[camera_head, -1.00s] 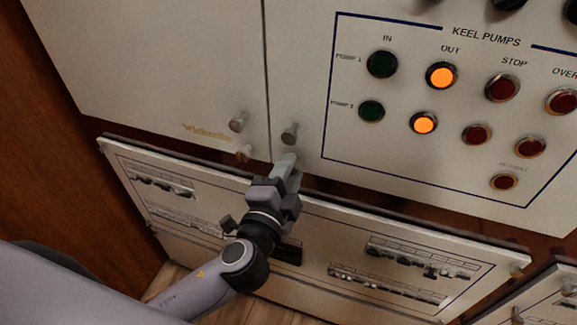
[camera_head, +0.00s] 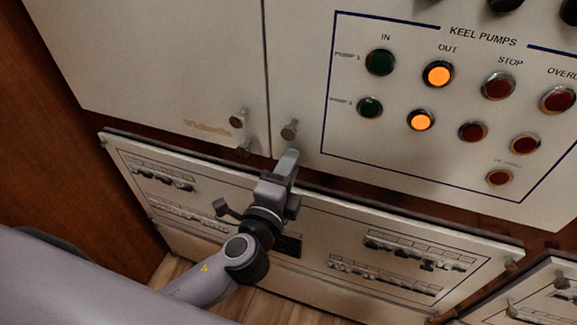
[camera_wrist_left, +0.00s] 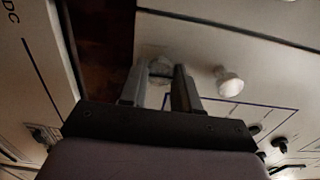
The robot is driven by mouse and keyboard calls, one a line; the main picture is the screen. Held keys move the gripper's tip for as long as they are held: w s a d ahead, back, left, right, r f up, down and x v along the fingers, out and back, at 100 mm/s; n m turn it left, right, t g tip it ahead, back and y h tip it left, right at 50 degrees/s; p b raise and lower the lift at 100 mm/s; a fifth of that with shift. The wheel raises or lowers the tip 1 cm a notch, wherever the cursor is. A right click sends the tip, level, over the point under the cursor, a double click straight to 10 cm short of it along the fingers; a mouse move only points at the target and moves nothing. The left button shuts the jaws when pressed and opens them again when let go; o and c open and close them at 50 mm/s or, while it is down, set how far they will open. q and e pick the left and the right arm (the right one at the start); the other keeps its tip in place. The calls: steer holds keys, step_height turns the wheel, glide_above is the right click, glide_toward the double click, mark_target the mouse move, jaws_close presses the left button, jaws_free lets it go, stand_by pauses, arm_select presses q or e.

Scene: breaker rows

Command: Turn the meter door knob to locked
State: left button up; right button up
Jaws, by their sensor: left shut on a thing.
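My left gripper (camera_head: 287,158) reaches up to the lower left corner of the keel pumps panel (camera_head: 310,90). Its jaws are shut on a small knob, which the fingers hide in the head view. In the left wrist view this round grey knob (camera_wrist_left: 160,68) sits between the two fingers. I cannot read its locked or unlocked mark. Another knob (camera_head: 289,130) stands just above the fingertips on the same panel, and it shows pale at the right in the left wrist view (camera_wrist_left: 229,82). My right gripper is not in view.
Two more knobs, upper (camera_head: 237,118) and lower (camera_head: 243,149), are on the blank door (camera_head: 160,60) at left. Lit orange lamps (camera_head: 438,74) and buttons fill the pumps panel. A tilted lower panel (camera_head: 340,225) with small switches lies beneath my arm.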

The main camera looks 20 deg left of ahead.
arm_select(q)
steer(key=o, duration=1.1)
steer(key=shift+c, duration=0.2)
steer(key=shift+s, duration=0.1)
steer(key=s+b, duration=0.1)
steer(key=s, duration=0.6)
steer(key=shift+a+b, duration=0.15)
steer(key=shift+b, duration=0.25)
